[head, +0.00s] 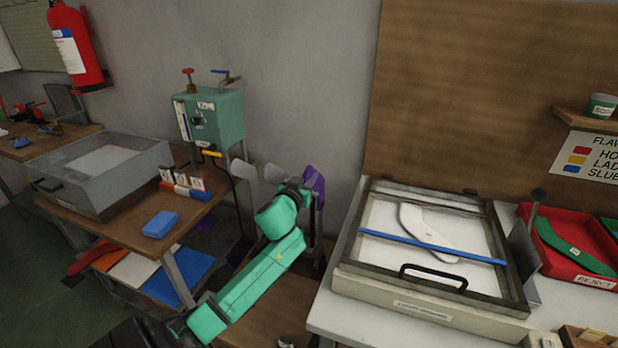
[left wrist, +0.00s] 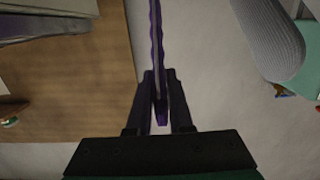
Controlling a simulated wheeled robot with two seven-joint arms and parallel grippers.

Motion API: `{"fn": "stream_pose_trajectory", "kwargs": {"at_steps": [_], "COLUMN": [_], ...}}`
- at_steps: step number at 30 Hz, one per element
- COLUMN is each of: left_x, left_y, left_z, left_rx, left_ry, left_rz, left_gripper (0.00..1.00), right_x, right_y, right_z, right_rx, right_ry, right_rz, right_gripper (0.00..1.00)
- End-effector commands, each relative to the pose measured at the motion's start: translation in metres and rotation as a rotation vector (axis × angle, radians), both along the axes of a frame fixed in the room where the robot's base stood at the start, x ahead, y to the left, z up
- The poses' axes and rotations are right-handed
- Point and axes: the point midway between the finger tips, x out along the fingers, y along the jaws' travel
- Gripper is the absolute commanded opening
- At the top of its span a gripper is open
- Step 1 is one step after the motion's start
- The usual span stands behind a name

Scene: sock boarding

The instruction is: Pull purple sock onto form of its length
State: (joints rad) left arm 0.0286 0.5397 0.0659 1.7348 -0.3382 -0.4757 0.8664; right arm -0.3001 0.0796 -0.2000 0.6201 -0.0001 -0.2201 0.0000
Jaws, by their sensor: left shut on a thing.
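The purple sock (head: 316,184) is at the middle of the head view, beside my left gripper (head: 300,188). In the left wrist view my left gripper (left wrist: 160,105) is shut on the purple sock (left wrist: 155,45), seen edge-on as a thin strip running up from between the fingers. A ribbed grey shape (left wrist: 268,38) is at the upper right of the wrist view, apart from the fingers. Whether a form is inside the sock is hidden. My right gripper is not in view.
A framed light box (head: 440,308) with a pale sock shape and blue bar sits on the right table. A red reject tray (head: 585,277) holds a green sock. A green control box (head: 217,118) and a wooden bench (head: 205,205) with a blue block (head: 160,224) are left.

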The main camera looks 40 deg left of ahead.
Motion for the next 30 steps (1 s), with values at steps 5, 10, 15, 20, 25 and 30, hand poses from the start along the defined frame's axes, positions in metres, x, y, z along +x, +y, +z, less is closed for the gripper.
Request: {"fn": "stream_pose_trajectory", "kwargs": {"at_steps": [5,10,15,20,25,30], "left_x": [0.0,0.0,0.0,0.0,0.0,-0.003], "left_y": [0.0,0.0,0.0,0.0,0.0,-0.001], "left_z": [-0.005,-0.01,-0.014,-0.013,-0.013,-0.014], "left_rx": [-0.001,-0.001,-0.001,0.0,0.0,0.0], "left_ry": [-0.001,-0.001,-0.001,-0.001,-0.001,0.001], "left_rz": [0.0,0.0,0.0,0.0,0.0,-0.001], "left_gripper": [0.0,0.0,0.0,0.54,0.54,0.54], "right_x": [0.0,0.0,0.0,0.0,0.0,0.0], "right_y": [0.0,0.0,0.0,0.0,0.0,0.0], "right_z": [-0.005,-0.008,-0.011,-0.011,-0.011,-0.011], "right_rx": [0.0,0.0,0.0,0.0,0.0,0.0], "right_ry": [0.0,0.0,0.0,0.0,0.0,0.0], "right_rz": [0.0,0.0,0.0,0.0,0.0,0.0], "right_gripper": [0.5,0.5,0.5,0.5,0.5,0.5]}}
